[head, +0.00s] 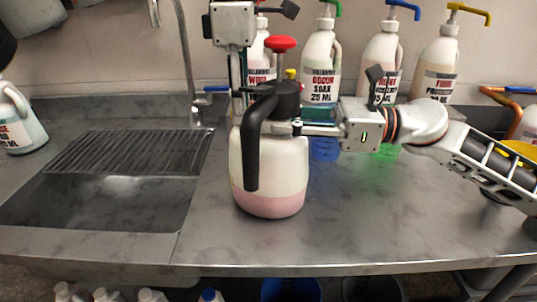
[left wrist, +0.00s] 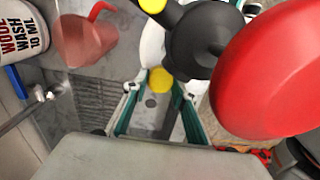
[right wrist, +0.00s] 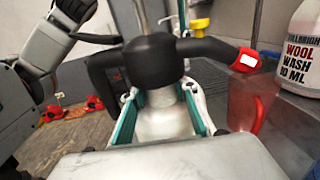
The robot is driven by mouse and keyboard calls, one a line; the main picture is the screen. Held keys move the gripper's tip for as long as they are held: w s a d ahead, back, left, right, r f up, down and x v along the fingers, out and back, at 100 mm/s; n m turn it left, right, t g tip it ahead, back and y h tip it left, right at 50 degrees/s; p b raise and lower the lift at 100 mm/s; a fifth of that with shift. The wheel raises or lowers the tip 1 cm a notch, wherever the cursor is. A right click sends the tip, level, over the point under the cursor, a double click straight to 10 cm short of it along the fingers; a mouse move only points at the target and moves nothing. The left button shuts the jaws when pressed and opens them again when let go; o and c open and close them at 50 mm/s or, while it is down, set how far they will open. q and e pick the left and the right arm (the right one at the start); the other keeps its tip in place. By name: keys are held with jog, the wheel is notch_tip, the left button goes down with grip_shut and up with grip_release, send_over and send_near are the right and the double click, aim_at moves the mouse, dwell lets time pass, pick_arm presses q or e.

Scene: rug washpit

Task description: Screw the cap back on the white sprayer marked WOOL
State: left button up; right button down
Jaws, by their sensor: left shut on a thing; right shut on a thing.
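The white sprayer (head: 268,165) stands upright on the steel counter, with pink liquid low inside. Its black cap (head: 276,99), with a long black handle and a red pump knob (head: 281,43), is over its neck. I cannot tell whether the threads engage. My left gripper (left wrist: 157,92) comes down from above, shut on the cap, its grip partly hidden; the red knob looms close in the left wrist view (left wrist: 270,70). My right gripper (head: 303,128) reaches in from the right, shut on the white neck (right wrist: 165,105) under the cap. The WOOL marking is not visible on the sprayer.
The sink (head: 95,208) with a drain rack lies left, a tap (head: 190,75) behind it. Several labelled pump bottles (head: 321,68) line the back. A blue cup (head: 323,149) and a green cup (head: 387,152) stand behind my right arm. The front right counter is clear.

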pick_arm(q)
jog(key=m, duration=0.9)
jog(key=o, duration=1.2)
jog(key=shift+r, duration=2.25)
jog(key=shift+c, duration=0.2)
